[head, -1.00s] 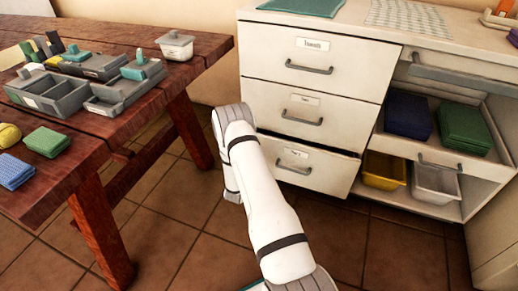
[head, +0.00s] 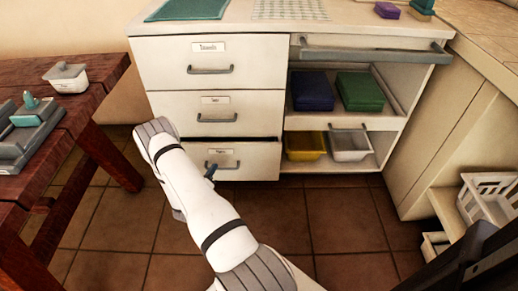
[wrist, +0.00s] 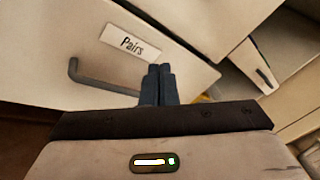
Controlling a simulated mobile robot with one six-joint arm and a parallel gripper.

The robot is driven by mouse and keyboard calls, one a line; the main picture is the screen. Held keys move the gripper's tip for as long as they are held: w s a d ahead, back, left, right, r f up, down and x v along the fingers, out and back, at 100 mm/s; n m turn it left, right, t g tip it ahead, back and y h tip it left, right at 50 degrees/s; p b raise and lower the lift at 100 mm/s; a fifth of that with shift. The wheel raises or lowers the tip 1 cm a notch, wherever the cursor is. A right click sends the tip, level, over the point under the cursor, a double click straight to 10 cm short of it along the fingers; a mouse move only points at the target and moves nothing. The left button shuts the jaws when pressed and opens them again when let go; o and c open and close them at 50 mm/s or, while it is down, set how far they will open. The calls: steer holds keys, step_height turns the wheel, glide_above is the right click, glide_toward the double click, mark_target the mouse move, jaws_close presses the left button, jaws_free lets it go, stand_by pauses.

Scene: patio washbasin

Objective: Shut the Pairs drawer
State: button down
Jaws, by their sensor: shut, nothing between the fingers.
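The Pairs drawer (head: 258,160) is the bottom one in the white cabinet. It stands slightly out, with a dark gap above its front. In the wrist view its white front (wrist: 180,60) fills much of the picture, with the "Pairs" label and a grey bar handle (wrist: 100,86). My gripper (wrist: 158,72) is shut and empty, its dark fingertips at the drawer front just right of the handle. I cannot tell whether they touch it. In the head view the gripper (head: 210,172) is mostly hidden behind my arm.
Two upper drawers (head: 210,62) look shut. Open shelves at right hold dark blue and green stacks (head: 360,92), a yellow bin (head: 304,145) and a white bin (head: 350,146). A wooden table (head: 95,105) stands at left. Tiled floor is clear right of my arm.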

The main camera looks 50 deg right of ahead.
steer(key=s+d+n+g+h+p, duration=0.15)
steer(key=s+d+n+g, duration=0.25)
steer(key=s+d+g, duration=0.5)
steer(key=t+b, duration=0.2)
glide_toward(268, 146)
steer(key=s+d, duration=0.3)
steer(key=shift+n+y, duration=0.25)
steer(key=shift+n, duration=0.15)
steer(key=shift+w+d+r+b, duration=0.1)
steer(key=shift+w+d+b, duration=0.3)
steer(key=shift+w+d, duration=0.3)
steer(key=shift+w+d+r+b, duration=0.15)
steer(key=shift+w+d+b, duration=0.25)
steer(key=shift+w+d, duration=0.35)
steer(key=shift+s, duration=0.1)
